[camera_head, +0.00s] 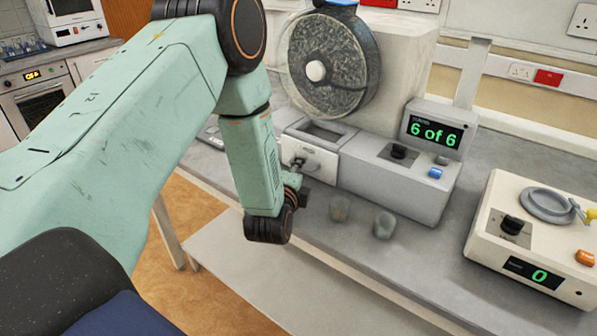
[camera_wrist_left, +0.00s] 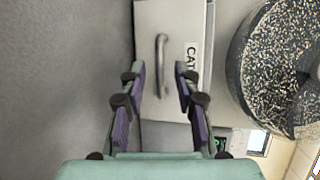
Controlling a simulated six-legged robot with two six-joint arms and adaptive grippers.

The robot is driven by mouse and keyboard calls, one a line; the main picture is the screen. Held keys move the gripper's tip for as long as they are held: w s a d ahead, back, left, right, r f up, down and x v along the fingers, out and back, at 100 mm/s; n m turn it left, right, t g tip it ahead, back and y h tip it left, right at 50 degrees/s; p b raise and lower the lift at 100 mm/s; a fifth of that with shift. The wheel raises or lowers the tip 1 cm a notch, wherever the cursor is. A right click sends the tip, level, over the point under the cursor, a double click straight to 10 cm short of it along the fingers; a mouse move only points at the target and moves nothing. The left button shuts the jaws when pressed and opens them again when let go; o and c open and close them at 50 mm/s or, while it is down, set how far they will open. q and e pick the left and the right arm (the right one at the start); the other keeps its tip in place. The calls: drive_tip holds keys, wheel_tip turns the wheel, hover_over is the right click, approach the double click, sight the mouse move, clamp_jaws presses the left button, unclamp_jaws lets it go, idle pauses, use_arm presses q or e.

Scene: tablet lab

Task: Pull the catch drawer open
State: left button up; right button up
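The catch drawer (camera_head: 322,160) is a pale front with a metal handle, low on the left of the grey machine under the speckled drum. In the left wrist view its pale front (camera_wrist_left: 180,20) carries a curved metal handle (camera_wrist_left: 162,65) and a partly hidden label reading "CAT". My left gripper (camera_wrist_left: 160,75) is open, its two dark-padded fingers apart, with the handle appearing between the fingertips. I cannot tell whether they touch it. In the head view the left gripper (camera_head: 298,168) is at the drawer front, partly hidden by my wrist. My right gripper is not in view.
The machine's display (camera_head: 435,132) reads "6 of 6". Two small cups (camera_head: 384,225) stand on the bench right of my wrist. A cream scale-like device (camera_head: 530,240) showing 0 stands at the right. The speckled drum (camera_head: 330,65) rises above the drawer.

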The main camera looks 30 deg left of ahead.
use_arm(q)
drive_tip(key=shift+c, duration=0.4)
clamp_jaws()
drive_tip(key=shift+w, duration=0.1)
